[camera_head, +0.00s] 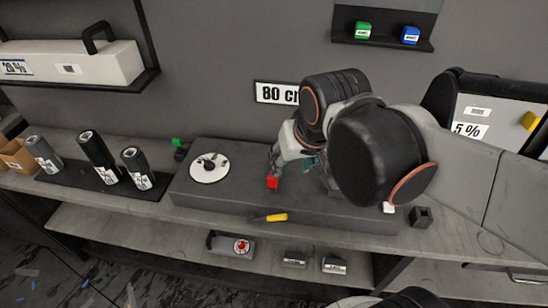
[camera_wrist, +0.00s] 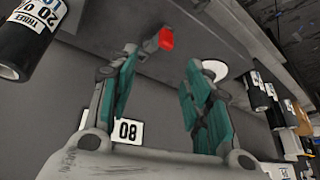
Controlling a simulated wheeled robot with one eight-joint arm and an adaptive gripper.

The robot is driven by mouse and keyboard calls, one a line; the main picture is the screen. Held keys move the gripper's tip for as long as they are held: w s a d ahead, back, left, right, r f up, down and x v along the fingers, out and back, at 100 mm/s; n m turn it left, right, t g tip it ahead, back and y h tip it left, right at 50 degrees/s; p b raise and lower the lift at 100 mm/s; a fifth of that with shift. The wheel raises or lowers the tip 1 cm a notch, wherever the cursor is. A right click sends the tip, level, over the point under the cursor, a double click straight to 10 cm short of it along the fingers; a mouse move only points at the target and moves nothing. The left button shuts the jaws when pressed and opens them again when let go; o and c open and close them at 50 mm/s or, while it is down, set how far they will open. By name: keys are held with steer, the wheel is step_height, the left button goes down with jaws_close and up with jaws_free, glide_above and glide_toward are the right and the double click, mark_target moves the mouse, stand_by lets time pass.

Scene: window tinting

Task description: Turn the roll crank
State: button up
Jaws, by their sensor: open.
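A small red block-like knob (camera_head: 272,183) shows at the dark raised bench top, just below my gripper in the head view. In the wrist view, the red knob (camera_wrist: 166,39) sits at the end of a short grey piece, probably the roll crank's handle. My gripper (camera_wrist: 161,66) is open, its teal-padded fingers on either side of the line to the knob. The knob appears beyond the fingertips, with nothing held. In the head view, my gripper (camera_head: 288,160) is partly hidden by my arm. A dark labelled roll (camera_wrist: 28,42) is close by at the wrist view's upper left.
The raised bench (camera_head: 235,200) carries a white disc (camera_head: 209,167) with a dark fitting. A yellow-handled tool (camera_head: 272,217) lies at its front edge. Several dark rolls (camera_head: 97,155) stand at left. A white "5 %" box (camera_head: 485,115) is at right. A wall sign (camera_head: 278,92) hangs behind.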

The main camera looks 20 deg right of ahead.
mark_target(272, 177)
steer(key=w+a+m+g+p, duration=0.1)
steer(key=w+m+g+p, duration=0.35)
steer(key=w+p, duration=0.3)
steer(key=shift+g, duration=0.35)
steer(key=f+b, duration=0.1)
steer(key=f, duration=0.3)
steer(key=f+b, duration=0.2)
steer(key=f, duration=0.3)
steer(key=f+b, duration=0.1)
steer(key=f, duration=0.3)
steer(key=shift+w+a+f, duration=0.15)
steer(key=shift+w+f, duration=0.1)
steer(key=shift+f, duration=0.15)
jaws_close()
